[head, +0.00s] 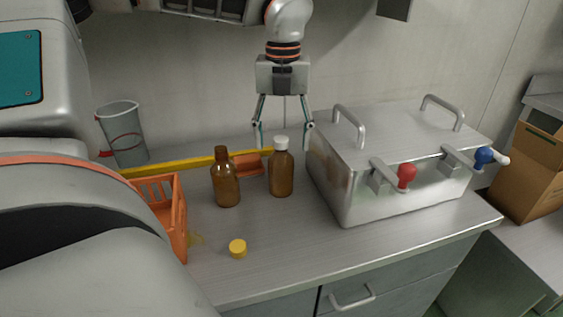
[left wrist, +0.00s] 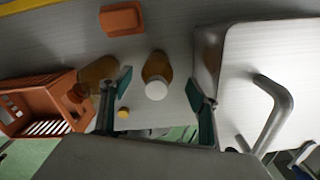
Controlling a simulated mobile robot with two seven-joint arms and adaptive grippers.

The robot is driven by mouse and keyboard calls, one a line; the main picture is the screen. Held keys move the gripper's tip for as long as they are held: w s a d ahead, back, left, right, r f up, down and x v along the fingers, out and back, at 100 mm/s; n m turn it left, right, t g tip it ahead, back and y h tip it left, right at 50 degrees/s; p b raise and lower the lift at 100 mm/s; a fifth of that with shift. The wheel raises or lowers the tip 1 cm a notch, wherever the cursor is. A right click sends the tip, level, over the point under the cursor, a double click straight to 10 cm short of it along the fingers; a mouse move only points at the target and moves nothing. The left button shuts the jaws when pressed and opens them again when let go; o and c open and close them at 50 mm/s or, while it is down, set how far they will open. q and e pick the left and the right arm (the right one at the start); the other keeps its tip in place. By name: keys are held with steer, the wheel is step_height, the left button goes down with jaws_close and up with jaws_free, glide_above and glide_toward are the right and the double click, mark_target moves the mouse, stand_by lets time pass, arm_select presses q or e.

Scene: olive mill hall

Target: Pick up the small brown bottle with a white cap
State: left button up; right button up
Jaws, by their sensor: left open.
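The small brown bottle (head: 281,175) with a white cap (head: 281,143) stands upright on the metal counter. In the left wrist view the bottle (left wrist: 157,66) shows from above, its white cap (left wrist: 156,90) between my finger pads in the picture. My left gripper (head: 284,144) is open and empty. Its fingers point down, one on each side of the cap in the head view; I cannot tell whether they are level with it in depth. A second brown bottle (head: 226,185), without a white cap, stands to the left. My right gripper is not in view.
A steel box (head: 345,190) with handles and red and blue knobs stands close right of the bottle. An orange basket (head: 179,215) is at left, a yellow cap (head: 237,249) in front, an orange dish (head: 247,166) behind. A grey bucket (head: 124,135) stands at back left. The front counter is mostly clear.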

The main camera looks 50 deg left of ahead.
mark_target(281, 156)
arm_select(q)
steer(key=f, duration=0.2)
steer(key=s+f, duration=0.1)
steer(key=shift+f, duration=0.35)
steer(key=shift+w+f, duration=0.2)
steer(key=shift+f, duration=0.35)
steer(key=c, duration=1.5)
